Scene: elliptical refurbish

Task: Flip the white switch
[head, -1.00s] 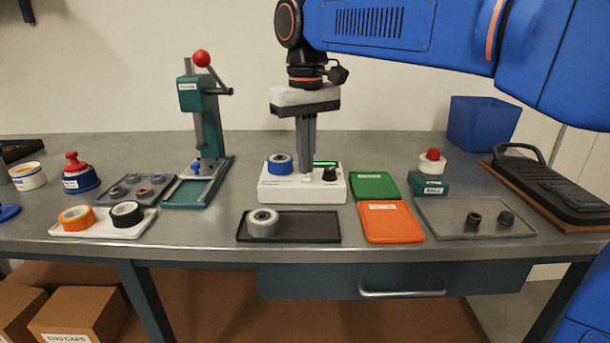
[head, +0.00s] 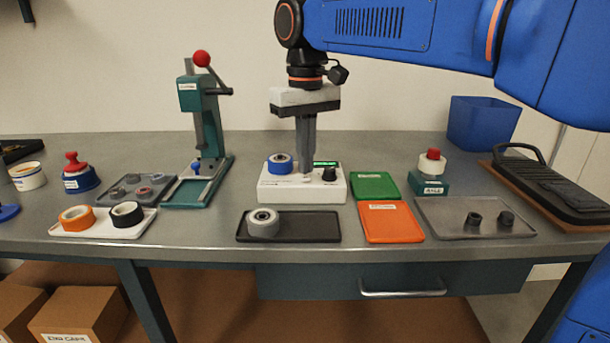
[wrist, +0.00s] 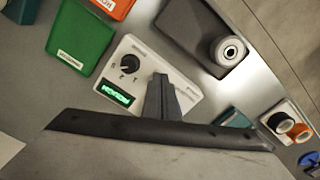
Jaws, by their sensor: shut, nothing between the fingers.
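In the wrist view, my fingers (wrist: 160,80) cover part of the box (wrist: 137,48) and hide the switch.
A black tray (head: 315,227) with a grey roll lies in front of the box. Green (head: 374,185) and orange (head: 391,222) plates lie to the right. A teal press (head: 211,130) with a red-topped lever stands to the left.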

